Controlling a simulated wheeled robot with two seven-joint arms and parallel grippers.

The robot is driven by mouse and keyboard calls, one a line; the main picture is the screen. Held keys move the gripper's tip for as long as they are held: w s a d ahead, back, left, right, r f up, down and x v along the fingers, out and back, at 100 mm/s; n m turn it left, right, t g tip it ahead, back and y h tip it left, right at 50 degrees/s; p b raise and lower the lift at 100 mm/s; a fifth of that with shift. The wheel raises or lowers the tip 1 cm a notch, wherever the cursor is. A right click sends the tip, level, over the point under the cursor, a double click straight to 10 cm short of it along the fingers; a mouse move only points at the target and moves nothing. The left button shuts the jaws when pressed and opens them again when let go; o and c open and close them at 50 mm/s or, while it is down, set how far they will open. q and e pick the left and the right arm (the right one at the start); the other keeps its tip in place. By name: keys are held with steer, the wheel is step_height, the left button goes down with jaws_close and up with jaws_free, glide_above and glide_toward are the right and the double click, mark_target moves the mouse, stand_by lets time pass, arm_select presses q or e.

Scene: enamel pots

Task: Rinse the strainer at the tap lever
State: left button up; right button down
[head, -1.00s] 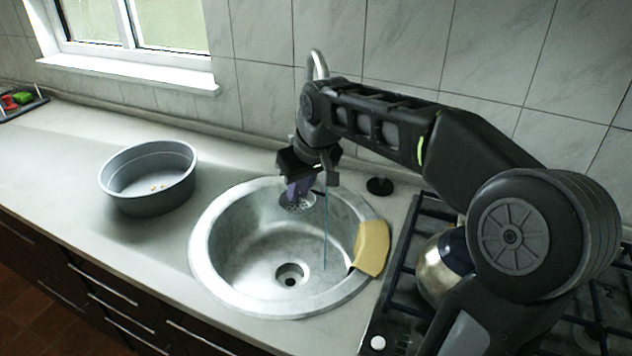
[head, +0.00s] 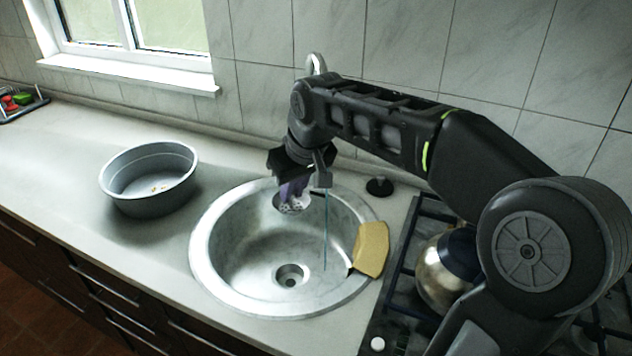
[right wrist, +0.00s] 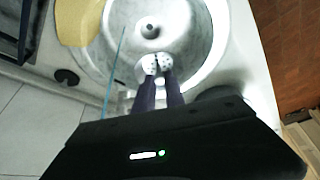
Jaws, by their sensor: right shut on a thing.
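My right gripper (head: 294,187) is shut on the strainer (head: 295,205), a small pale metal piece with holes. It holds the strainer over the back part of the round steel sink (head: 205,262). The strainer also shows between the fingertips in the right wrist view (right wrist: 151,64); the fingers hide part of it. A thin bluish stream of water (head: 326,235) falls into the sink, just right of the strainer and apart from it in the head view. The curved tap top (head: 316,63) shows behind my arm. I cannot make out the tap lever. My left gripper is out of view.
A yellow cloth or sponge (head: 371,249) lies over the sink's right rim. A grey basin (head: 150,200) stands left of the sink. A small black round thing (head: 380,187) is on the counter behind. A kettle (head: 437,275) stands on the hob at right.

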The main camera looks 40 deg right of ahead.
steer(key=shift+s+a+r+p, duration=0.2)
steer(key=shift+s+a+r, duration=0.05)
steer(key=shift+a+r, duration=0.35)
steer(key=shift+s+a+r+p, duration=0.15)
steer(key=shift+s+a+r, duration=0.1)
steer(key=shift+a+r, duration=0.3)
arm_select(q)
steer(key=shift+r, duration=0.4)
arm_select(e)
steer(key=shift+a+f, duration=0.1)
